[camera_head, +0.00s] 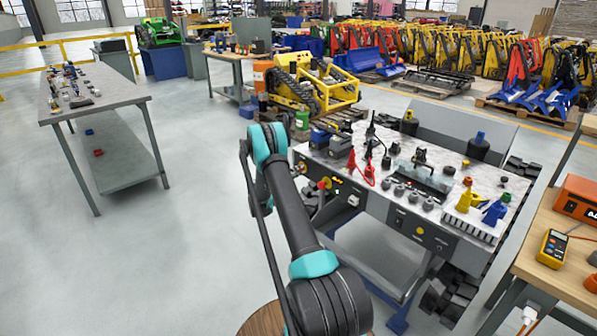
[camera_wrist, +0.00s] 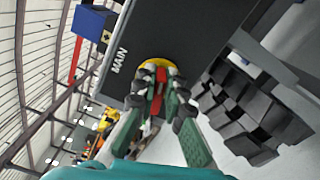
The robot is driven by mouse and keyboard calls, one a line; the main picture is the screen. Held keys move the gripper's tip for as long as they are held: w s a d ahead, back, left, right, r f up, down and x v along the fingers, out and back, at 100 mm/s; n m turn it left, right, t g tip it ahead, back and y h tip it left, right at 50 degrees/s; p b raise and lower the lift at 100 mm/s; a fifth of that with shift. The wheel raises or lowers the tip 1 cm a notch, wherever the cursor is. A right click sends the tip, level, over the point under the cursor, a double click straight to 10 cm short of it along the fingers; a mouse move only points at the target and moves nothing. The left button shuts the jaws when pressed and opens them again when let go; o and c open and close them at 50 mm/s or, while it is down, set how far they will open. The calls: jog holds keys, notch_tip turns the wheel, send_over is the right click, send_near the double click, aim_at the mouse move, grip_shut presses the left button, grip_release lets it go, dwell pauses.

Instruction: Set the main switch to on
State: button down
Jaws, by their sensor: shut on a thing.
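The main switch has a red handle (camera_wrist: 160,80) on a round yellow plate (camera_wrist: 150,64). It sits on a dark panel (camera_wrist: 150,30) beside the white label MAIN (camera_wrist: 119,61) in the wrist view. My gripper (camera_wrist: 157,92) is shut on the red handle, with one green-and-black finger on each side. The fingers hide part of the handle, and I cannot tell which position it is set to. In the head view the switch shows small as red and yellow (camera_head: 324,183) on the near left end of the carrier, beyond my arm.
The carrier's worktop (camera_head: 440,185) holds bottles, clamps and other small items. A black rubber track (camera_wrist: 250,110) lies close right of my gripper in the wrist view. A grey table (camera_head: 100,92) stands left; a wooden bench (camera_head: 560,255) stands right. Open floor lies left of my arm.

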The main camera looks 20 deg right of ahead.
jog(key=shift+s+f+m, duration=0.1)
jog(key=shift+f+m, duration=0.05)
jog(key=shift+m, duration=0.65)
jog(key=shift+f+m, duration=0.1)
jog(key=shift+m, duration=0.7)
jog(key=c, duration=1.6)
grip_release()
jog(key=shift+a, duration=0.15)
jog(key=v, duration=1.1)
jog(key=shift+s+a, duration=0.15)
jog(key=shift+a, duration=0.25)
jog(key=shift+r, duration=0.15)
